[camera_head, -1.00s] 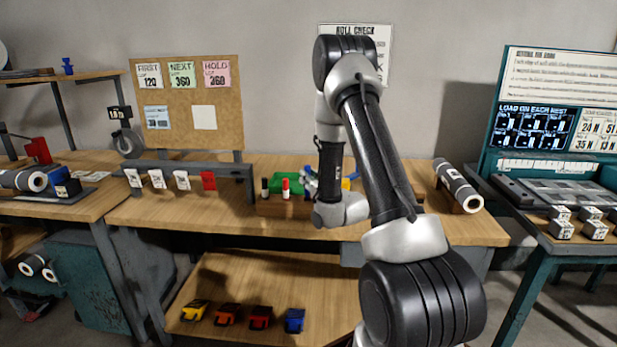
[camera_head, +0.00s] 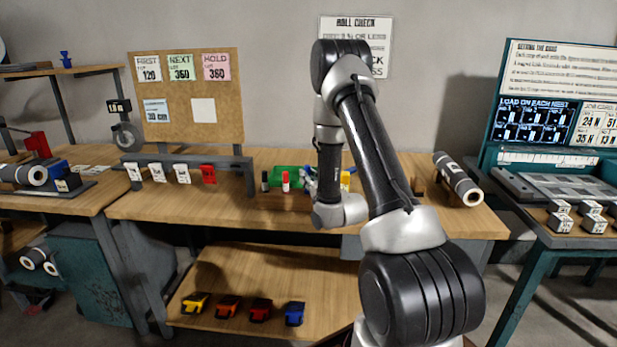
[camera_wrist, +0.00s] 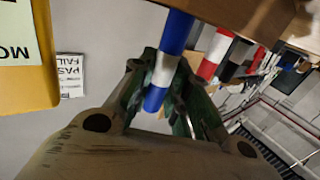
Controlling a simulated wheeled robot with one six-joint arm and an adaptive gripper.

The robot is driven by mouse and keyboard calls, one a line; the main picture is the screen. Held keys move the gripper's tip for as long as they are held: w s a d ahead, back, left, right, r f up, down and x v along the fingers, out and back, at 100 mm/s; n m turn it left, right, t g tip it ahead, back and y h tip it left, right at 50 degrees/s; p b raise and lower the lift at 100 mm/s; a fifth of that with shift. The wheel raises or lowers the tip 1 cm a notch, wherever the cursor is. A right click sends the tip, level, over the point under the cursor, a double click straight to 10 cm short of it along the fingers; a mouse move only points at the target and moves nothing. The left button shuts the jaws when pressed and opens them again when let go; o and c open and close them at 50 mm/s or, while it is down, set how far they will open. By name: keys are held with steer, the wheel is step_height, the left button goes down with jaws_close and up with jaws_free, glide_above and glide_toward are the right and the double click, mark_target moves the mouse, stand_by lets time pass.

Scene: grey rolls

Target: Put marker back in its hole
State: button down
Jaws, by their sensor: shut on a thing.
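A blue marker (camera_wrist: 153,98) with a white band is between the green fingers of my gripper (camera_wrist: 163,80), which is shut on it in the wrist view. The marker's far end runs toward the wooden block (camera_wrist: 232,10); whether it is in a hole I cannot tell. In the head view, the wooden block (camera_head: 284,202) stands on the bench with a black marker (camera_head: 265,182) and a red marker (camera_head: 286,182) upright in it. The red-and-white marker also shows in the wrist view (camera_wrist: 210,62). My gripper (camera_head: 310,178) is at the block's right end, largely hidden by my arm.
A yellow thing (camera_head: 345,180) stands right of my gripper; a yellow box (camera_wrist: 30,75) is close in the wrist view. A tag rail (camera_head: 190,163) is at left, a grey roll (camera_head: 458,180) at right. The front bench edge is clear.

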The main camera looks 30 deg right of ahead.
steer(key=shift+f, duration=1.2)
steer(key=c, duration=1.3)
jaws_free()
steer(key=s, duration=0.7)
steer(key=shift+s, duration=0.25)
